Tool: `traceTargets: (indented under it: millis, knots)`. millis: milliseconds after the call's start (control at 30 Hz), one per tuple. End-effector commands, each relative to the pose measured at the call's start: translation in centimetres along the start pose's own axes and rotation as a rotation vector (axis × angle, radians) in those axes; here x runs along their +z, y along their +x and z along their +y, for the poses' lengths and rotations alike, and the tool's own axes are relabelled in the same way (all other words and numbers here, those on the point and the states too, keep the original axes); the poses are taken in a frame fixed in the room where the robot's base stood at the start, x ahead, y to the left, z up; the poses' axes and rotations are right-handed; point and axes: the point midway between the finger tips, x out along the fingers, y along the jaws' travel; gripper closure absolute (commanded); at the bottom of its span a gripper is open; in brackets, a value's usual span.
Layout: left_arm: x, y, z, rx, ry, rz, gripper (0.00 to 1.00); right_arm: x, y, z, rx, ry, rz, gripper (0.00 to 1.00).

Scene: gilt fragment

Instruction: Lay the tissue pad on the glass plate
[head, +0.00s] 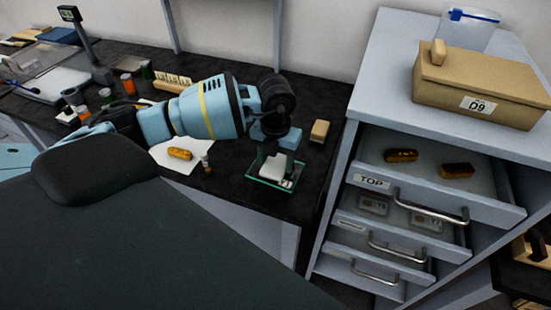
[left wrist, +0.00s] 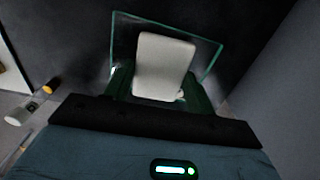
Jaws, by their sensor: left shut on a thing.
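The tissue pad (left wrist: 163,66) is a white, rounded block between the fingers of my left gripper (left wrist: 158,90). In the head view the pad (head: 273,167) shows below the left gripper (head: 268,158), over the glass plate. The glass plate (head: 262,179) is a clear square with green edges on the dark bench; it also shows in the left wrist view (left wrist: 208,46) behind the pad. My left gripper is shut on the pad. I cannot tell whether the pad touches the plate. My right gripper is not in view.
A label marked 21 (head: 286,184) is at the plate's front corner. A gilt fragment (head: 180,153) lies on white paper to the left, beside a small vial (head: 206,163). A tan block (head: 319,131) lies behind right. The drawer cabinet (head: 350,135) stands right, its top drawer open.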

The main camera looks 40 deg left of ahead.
Motion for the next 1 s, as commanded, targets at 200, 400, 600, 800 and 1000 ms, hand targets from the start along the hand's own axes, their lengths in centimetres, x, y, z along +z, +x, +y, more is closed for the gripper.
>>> traceTargets:
  millis: [200, 400, 600, 800, 1000]
  knots:
    - [0.0, 0.2, 0.0, 0.000, 0.000, 0.000, 0.66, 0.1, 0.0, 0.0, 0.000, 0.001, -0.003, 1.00]
    - [0.0, 0.3, 0.0, 0.000, 0.000, 0.000, 0.29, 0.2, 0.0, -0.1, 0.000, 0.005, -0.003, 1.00]
    - [0.0, 0.3, 0.0, 0.000, 0.000, 0.000, 0.23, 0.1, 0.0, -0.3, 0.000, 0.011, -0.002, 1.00]
    - [0.0, -0.1, 0.0, -0.001, 0.000, -0.002, 0.23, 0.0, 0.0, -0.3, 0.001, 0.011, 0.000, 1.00]
    - [0.1, -2.8, 0.0, -0.003, 0.000, -0.006, 0.23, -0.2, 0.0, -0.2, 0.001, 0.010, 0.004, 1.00]
